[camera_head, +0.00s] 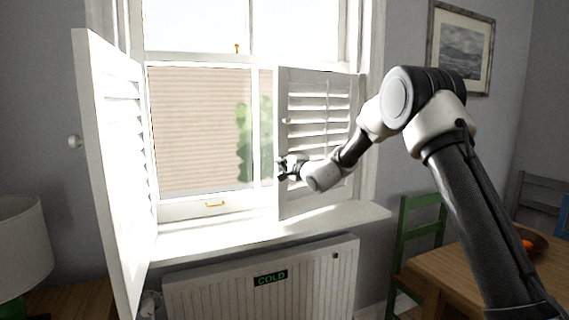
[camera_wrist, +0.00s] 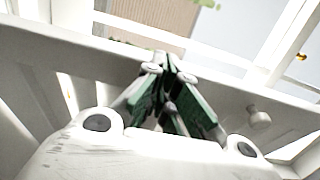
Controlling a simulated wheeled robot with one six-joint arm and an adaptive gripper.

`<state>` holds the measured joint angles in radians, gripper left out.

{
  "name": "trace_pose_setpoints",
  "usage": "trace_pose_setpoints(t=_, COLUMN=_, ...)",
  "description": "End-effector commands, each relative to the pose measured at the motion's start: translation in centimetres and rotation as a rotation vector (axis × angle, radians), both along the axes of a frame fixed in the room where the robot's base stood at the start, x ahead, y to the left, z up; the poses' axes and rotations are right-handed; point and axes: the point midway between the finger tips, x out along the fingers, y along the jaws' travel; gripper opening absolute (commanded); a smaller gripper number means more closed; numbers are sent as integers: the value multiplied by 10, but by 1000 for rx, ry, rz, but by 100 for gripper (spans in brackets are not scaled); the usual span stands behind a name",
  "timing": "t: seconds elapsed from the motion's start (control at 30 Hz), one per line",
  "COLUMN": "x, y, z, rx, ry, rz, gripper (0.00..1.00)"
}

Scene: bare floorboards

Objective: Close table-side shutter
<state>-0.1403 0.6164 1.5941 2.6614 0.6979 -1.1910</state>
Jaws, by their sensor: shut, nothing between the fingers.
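The right-hand white louvred shutter (camera_head: 318,205), on the dining-table side, stands across the right part of the window. Its free left edge is near the middle of the window, and a small round knob (camera_head: 286,121) sits on that edge. My gripper (camera_head: 281,168) is shut and empty at this free edge, below the knob. In the wrist view, my gripper (camera_wrist: 167,66) has its dark green fingers together over the white shutter frame (camera_wrist: 225,85), with the knob (camera_wrist: 259,117) to the right. I cannot tell whether the fingertips touch the shutter.
The left shutter (camera_head: 118,135) stands swung open into the room. A sill (camera_head: 250,234) runs below the window, above a white radiator (camera_head: 315,279) marked COLD. A wooden table (camera_head: 455,272) and green chair (camera_head: 417,213) stand at right. A lamp (camera_head: 22,240) stands at left.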

Motion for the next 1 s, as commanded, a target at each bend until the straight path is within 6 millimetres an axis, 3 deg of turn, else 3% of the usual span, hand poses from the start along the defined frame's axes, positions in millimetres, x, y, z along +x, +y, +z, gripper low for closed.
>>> trace_pose_setpoints(t=0.17, x=-13, y=-7, z=0, rx=0, ry=1, rz=-1, gripper=0)
trace_pose_setpoints(t=0.5, x=-80, y=-38, z=0, rx=0, ry=1, rz=-2, gripper=0)
trace_pose_setpoints(t=0.73, x=-104, y=-55, z=-2, rx=0, ry=3, rz=-9, gripper=0)
trace_pose_setpoints(t=0.8, x=-97, y=-79, z=-17, rx=-2, ry=23, rz=-42, gripper=0)
trace_pose_setpoints(t=0.9, x=-81, y=-126, z=-56, rx=-35, ry=38, rz=-37, gripper=0)
trace_pose_setpoints(t=1.0, x=-83, y=-130, z=-71, rx=-34, ry=16, rz=68, gripper=0)
